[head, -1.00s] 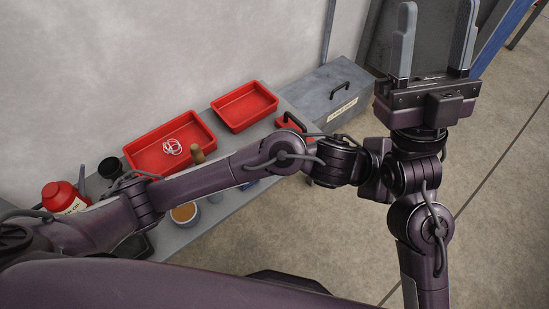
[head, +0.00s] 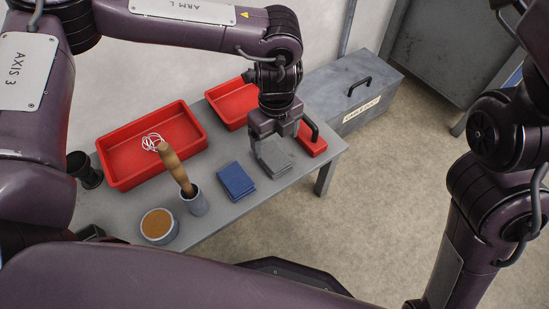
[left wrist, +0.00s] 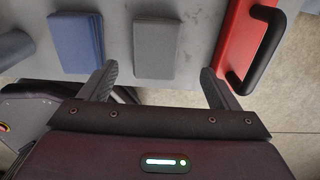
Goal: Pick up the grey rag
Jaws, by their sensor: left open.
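The grey rag (head: 274,160) lies folded flat on the grey bench, right of a folded blue rag (head: 236,181). It also shows in the left wrist view (left wrist: 154,48), just beyond my fingers. My left gripper (head: 275,147) points down at the rag and is open and empty. In the left wrist view its fingers (left wrist: 158,72) stand apart, one to each side of the rag's near edge. I cannot tell how high the fingertips are above the bench. My right gripper is outside the views; only part of that arm shows.
A red object with a black handle (head: 313,147) sits close right of the left gripper. Two red trays stand behind, the larger (head: 118,177) holding white cord. A cup with a wooden-handled tool (head: 195,204) and a brown-topped tin (head: 158,225) stand left. A grey chest (head: 340,85) stands beyond the bench.

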